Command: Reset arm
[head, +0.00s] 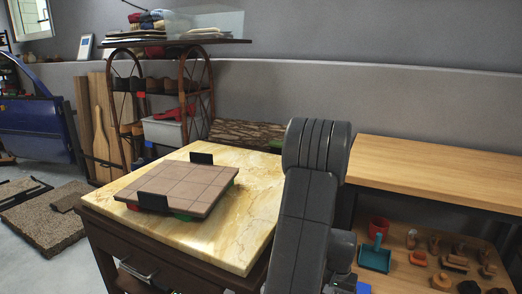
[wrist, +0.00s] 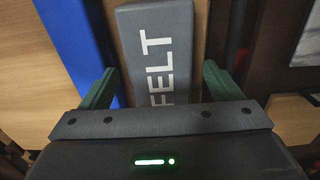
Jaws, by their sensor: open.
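My gripper (wrist: 160,88) shows in the wrist view with its two green fingers spread apart, open. A dark grey block marked FELT (wrist: 155,50) lies in the space between and beyond the fingers. I cannot tell whether the fingers touch it. In the head view my grey arm rises in front of the tables and bends over at the top; the gripper itself is not visible there.
A marble-topped table (head: 262,215) with a tiled board (head: 205,190) stands left of my arm. A wooden bench (head: 440,170) with a lower shelf of small items stands right. A rack (head: 180,42) stands behind; a blue car door (head: 35,130) is far left.

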